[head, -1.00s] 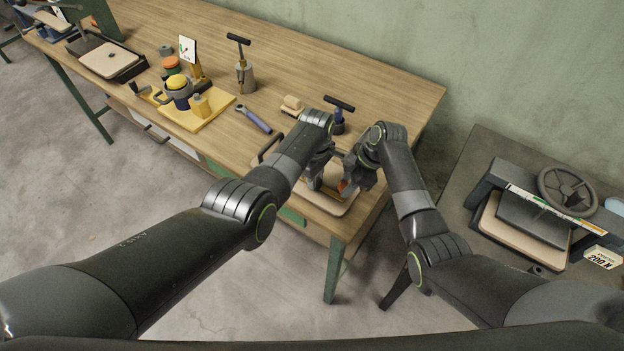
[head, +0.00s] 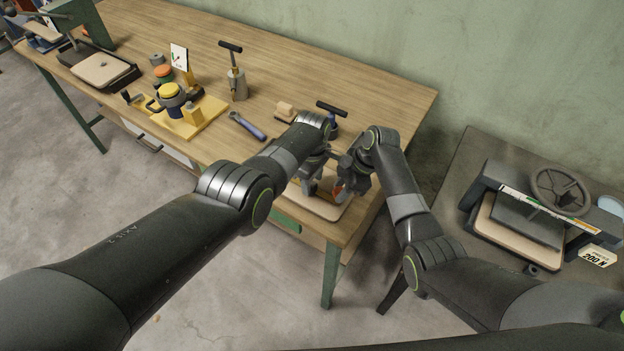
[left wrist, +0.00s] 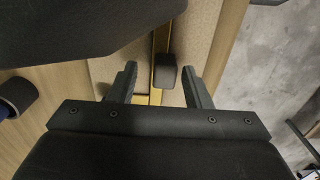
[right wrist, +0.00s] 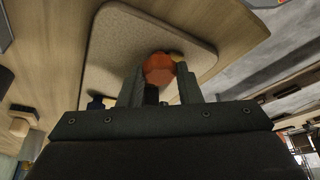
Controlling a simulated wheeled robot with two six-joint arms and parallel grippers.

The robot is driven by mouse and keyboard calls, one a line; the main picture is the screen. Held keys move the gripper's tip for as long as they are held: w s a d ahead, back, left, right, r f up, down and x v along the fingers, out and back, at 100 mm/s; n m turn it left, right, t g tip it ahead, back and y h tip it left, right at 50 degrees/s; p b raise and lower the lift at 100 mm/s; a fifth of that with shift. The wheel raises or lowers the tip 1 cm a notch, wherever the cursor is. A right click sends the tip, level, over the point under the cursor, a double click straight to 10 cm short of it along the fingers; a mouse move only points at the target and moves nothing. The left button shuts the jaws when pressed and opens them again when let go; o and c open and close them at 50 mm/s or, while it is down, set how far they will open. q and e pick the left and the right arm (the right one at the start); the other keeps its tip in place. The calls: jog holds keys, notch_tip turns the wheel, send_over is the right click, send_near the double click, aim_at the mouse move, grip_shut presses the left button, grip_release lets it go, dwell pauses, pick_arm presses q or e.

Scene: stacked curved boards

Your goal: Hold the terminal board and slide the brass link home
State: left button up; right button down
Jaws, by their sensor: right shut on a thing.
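A beige pad with rounded corners (head: 318,208) lies at the near right end of the bench, under both grippers. My left gripper (head: 309,188) is open over it. In the left wrist view, its fingers (left wrist: 160,88) stand apart on either side of a dark block (left wrist: 166,72) and a narrow brass-yellow strip (left wrist: 156,97), touching neither visibly. My right gripper (head: 341,190) is shut on an orange-red faceted piece (right wrist: 158,68), seen between its fingertips in the right wrist view. The terminal board is mostly hidden by my grippers, and I cannot tell how strip and board fit together.
A black-handled tool (head: 331,108) stands just behind my grippers. A blue-handled wrench (head: 247,126) and a tan block (head: 286,110) lie nearby. A yellow fixture (head: 190,122) stands farther left. A press with a handwheel (head: 559,190) sits on the right table.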

pick_arm(q)
jog(key=shift+r, duration=0.1)
notch_tip(320, 180, up, 12)
pick_arm(e)
jog(key=shift+w, duration=0.1)
dwell(0.9)
jog(key=c, duration=0.9)
grip_release()
jog(key=shift+f, duration=0.1)
jog(key=shift+c, duration=0.2)
